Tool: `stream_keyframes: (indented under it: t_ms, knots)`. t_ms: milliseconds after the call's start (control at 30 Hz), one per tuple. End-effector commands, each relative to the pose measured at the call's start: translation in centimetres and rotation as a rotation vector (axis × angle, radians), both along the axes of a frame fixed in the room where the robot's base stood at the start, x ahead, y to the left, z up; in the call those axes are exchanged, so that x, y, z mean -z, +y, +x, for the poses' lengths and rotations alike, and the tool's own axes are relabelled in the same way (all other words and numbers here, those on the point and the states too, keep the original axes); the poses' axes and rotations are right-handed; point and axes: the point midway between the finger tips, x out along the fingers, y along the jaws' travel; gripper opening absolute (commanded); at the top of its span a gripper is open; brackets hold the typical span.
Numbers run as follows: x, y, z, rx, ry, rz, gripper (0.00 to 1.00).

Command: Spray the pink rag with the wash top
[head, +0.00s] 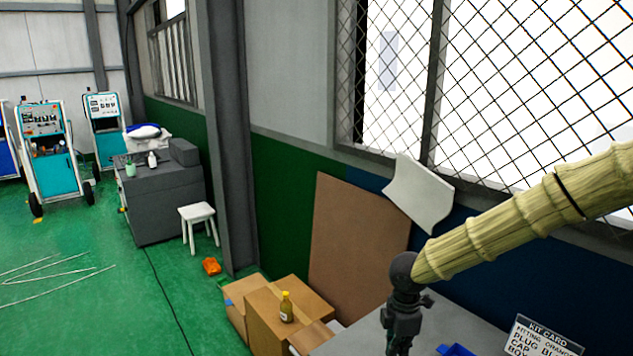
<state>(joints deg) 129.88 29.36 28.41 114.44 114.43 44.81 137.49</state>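My gripper (400,340) hangs at the end of my arm in its beige sleeve, at the lower right of the head view, above a grey tabletop (455,325). Its fingers run to the bottom edge, and I cannot tell whether they are open or hold anything. I see no pink rag. No item is clearly the wash top. A small white bottle (152,160) and a green container (130,169) stand on a far grey cabinet (165,190).
A kit card (540,338) and a blue item (455,350) are at the lower right. A brown board (355,240) leans on the wall. A white stool (197,215) and an orange item (211,266) stand on the green floor. Open floor (90,290) lies left.

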Motion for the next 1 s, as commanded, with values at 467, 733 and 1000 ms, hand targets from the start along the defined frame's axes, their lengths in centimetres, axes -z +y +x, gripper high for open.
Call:
stream_keyframes:
  t_ms: [467,733,1000]
  knots:
    - [-1.2,0.0,0.0,0.0,-0.001,0.0,0.0]
    - [-3.2,0.0,0.0,0.0,0.0,0.0,0.0]
    - [-5.3,0.0,0.0,0.0,0.0,0.0,0.0]
